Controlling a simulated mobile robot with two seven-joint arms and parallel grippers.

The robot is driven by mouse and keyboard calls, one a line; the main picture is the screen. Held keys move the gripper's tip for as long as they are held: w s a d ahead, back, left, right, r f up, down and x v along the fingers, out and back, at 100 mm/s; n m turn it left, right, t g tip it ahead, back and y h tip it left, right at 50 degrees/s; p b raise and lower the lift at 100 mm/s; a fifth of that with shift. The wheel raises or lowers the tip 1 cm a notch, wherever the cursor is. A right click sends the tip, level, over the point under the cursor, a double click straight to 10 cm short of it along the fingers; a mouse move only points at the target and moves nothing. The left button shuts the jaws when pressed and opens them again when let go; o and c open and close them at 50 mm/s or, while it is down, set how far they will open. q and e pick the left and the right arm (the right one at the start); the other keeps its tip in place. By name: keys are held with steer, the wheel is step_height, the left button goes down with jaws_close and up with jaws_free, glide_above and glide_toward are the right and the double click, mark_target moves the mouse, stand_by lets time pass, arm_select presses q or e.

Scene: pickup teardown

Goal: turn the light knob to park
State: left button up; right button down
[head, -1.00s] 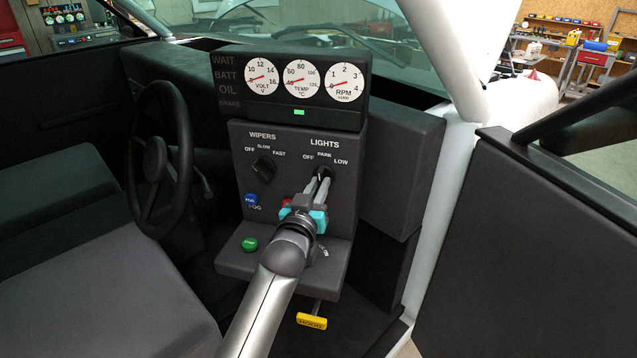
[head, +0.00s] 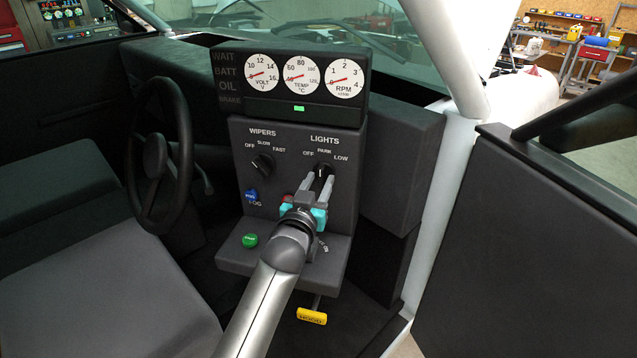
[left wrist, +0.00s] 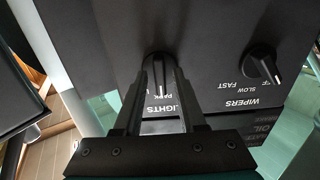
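The light knob (head: 322,172) is a black dial under the LIGHTS label on the dark dash panel. Its white pointer line points up to the PARK mark, between OFF and LOW. In the left wrist view, which looks upside down, the knob (left wrist: 159,66) points at PARK. My left gripper (head: 317,184) is in front of the knob, its two grey fingers spread. In the left wrist view its fingers (left wrist: 161,84) stand apart on either side of the knob, with gaps to it. My right gripper is not in view.
The wiper knob (head: 263,165) sits left of the light knob. Below are a blue fog button (head: 251,196), a green button (head: 250,241) and a yellow hood handle (head: 312,317). The gauge cluster (head: 290,88) is above and the steering wheel (head: 160,160) is left.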

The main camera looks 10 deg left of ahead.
arm_select(q)
steer(key=shift+o, duration=0.4)
steer(key=shift+s, duration=0.1)
steer(key=shift+s, duration=0.55)
steer(key=s, duration=1.4)
steer(key=shift+a+b, duration=0.3)
steer(key=shift+a, duration=0.15)
